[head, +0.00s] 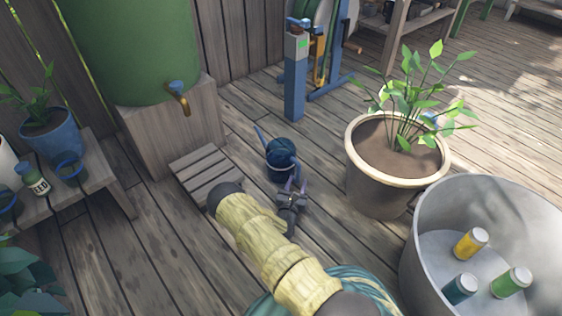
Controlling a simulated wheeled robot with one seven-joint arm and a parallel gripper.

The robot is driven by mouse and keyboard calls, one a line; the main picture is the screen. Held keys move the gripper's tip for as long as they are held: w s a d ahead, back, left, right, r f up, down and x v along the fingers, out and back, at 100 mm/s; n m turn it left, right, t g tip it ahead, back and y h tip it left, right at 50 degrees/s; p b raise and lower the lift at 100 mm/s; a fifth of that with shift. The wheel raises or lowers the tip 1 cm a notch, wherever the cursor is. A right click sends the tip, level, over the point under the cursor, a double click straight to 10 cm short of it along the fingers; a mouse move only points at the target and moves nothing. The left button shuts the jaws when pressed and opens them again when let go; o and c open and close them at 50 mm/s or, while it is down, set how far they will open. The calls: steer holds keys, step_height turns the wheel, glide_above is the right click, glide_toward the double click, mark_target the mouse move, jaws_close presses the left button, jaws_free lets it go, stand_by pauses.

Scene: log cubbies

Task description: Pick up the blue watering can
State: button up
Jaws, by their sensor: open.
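The blue watering can (281,151) is dark blue and rounded. It stands on the plank floor near the middle of the head view, with its thin spout pointing up and to the left. My gripper (292,186) is open at the near side of the can, with its fingers toward the can's lower right. The fingers overlap the can's near edge in the picture, and I cannot tell whether they touch it. The can's near lower part is partly hidden by the gripper.
A large potted plant (376,186) stands close on the right. A metal tub (425,230) holding several cans is at lower right. A low slatted platform (204,170) lies left, below the green barrel (135,50). A blue post (294,85) stands behind. Floor between is bare.

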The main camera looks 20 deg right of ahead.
mark_target(298, 167)
jaws_close()
step_height(298, 167, up, 10)
steer(key=p, duration=0.7)
stand_by(0.5)
